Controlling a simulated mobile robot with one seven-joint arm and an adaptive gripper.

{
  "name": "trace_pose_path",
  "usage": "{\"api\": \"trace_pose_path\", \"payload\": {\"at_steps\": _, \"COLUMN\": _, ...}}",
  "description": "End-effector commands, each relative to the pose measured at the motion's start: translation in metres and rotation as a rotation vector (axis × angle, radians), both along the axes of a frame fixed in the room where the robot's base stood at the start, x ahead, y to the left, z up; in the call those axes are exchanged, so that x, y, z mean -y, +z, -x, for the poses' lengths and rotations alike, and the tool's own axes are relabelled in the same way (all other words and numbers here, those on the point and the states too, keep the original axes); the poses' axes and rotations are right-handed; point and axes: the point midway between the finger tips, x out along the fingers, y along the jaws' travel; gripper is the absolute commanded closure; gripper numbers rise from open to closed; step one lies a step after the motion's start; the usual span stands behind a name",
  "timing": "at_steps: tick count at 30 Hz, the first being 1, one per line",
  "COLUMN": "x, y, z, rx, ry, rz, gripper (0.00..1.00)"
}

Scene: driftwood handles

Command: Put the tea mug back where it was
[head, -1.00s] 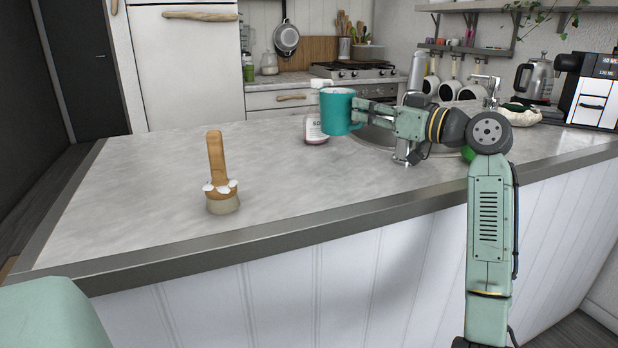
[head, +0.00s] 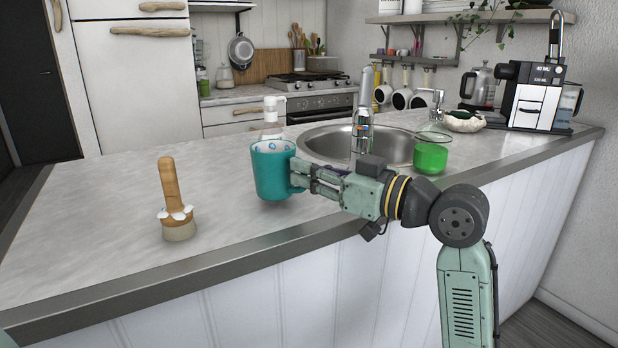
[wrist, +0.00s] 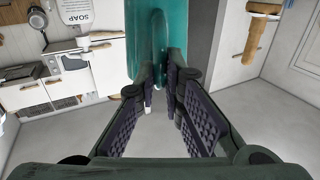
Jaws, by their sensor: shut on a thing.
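The teal tea mug (head: 268,178) is upright at the near part of the counter, to the right of the wooden-handled brush. Its pale inside shows some bluish spots. My gripper (head: 298,179) comes from the right and is shut on the mug's handle. In the wrist view the teal mug (wrist: 200,30) fills the top middle, with its handle (wrist: 160,50) between the fingers. I cannot tell whether the mug's base touches the counter or hangs just above it.
The brush (head: 170,185) stands on the counter (head: 100,220) at left. A soap bottle (head: 271,112) is behind the mug. The counter between brush and mug is clear.

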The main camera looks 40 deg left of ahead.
Motion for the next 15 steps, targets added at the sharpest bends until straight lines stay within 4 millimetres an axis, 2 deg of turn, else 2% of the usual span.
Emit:
{"api": "trace_pose_path", "payload": {"at_steps": 4, "x": 0.000, "y": -0.014, "z": 0.000, "rx": -0.001, "ry": -0.001, "rz": -0.003, "gripper": 1.00}}
{"api": "trace_pose_path", "payload": {"at_steps": 15, "x": 0.000, "y": -0.020, "z": 0.000, "rx": 0.002, "ry": 0.000, "rz": -0.003, "gripper": 1.00}}
